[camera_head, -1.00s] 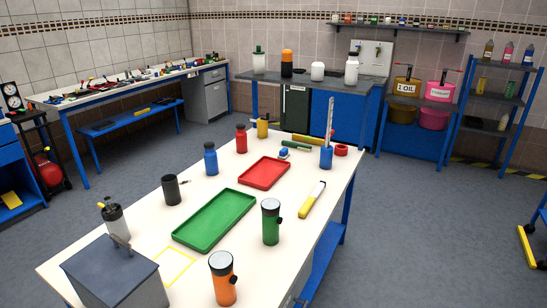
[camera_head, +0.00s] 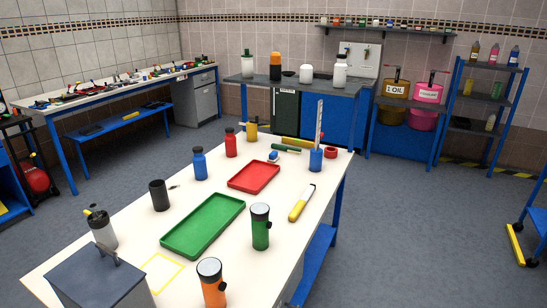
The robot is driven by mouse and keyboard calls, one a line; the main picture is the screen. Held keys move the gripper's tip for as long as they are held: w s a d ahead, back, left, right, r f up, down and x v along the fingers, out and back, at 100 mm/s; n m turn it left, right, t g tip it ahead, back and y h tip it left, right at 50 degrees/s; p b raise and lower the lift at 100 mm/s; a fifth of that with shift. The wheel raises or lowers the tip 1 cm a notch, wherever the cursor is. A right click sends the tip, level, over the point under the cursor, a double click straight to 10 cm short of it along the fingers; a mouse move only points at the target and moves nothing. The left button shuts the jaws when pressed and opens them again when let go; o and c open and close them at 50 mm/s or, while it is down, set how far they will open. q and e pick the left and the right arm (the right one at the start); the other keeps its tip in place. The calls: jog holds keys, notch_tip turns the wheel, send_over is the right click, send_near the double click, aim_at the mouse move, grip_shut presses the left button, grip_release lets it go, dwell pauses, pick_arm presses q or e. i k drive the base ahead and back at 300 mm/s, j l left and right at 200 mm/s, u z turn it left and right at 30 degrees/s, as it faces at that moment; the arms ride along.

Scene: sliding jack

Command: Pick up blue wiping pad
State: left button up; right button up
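A small blue object with a pale part (camera_head: 273,157) lies on the white table behind the red tray (camera_head: 254,178). It looks like the blue wiping pad, but it is too small here to be sure. A green cylinder-like tool lies just behind it to the right, and a blue cup (camera_head: 316,158) stands farther right. Neither of my grippers is in view.
The white table (camera_head: 122,228) also holds a green tray (camera_head: 203,226), an orange flashlight (camera_head: 212,285), a green flashlight (camera_head: 260,228), a black cup (camera_head: 159,196) and a grey box (camera_head: 98,281). Blue (camera_head: 199,164) and red (camera_head: 230,143) bottles stand left of the red tray.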

aim_at(272, 158)
jog(key=i+l, duration=0.35)
jog(key=i+l+u, duration=0.15)
jog(key=i+l, duration=0.55)
jog(key=l, duration=0.15)
jog(key=i+l+u, duration=0.1)
jog(key=i+l, duration=0.25)
jog(key=i+l+u, duration=0.1)
jog(key=i+l, duration=0.25)
jog(key=l, duration=0.2)
jog(key=i+l, duration=0.3)
jog(key=l, duration=0.15)
jog(key=i+l+u, duration=0.1)
jog(key=i+l, duration=0.2)
jog(key=l, duration=0.2)
jog(key=i+l, duration=0.3)
jog(key=l, duration=0.2)
jog(key=i+u, duration=0.05)
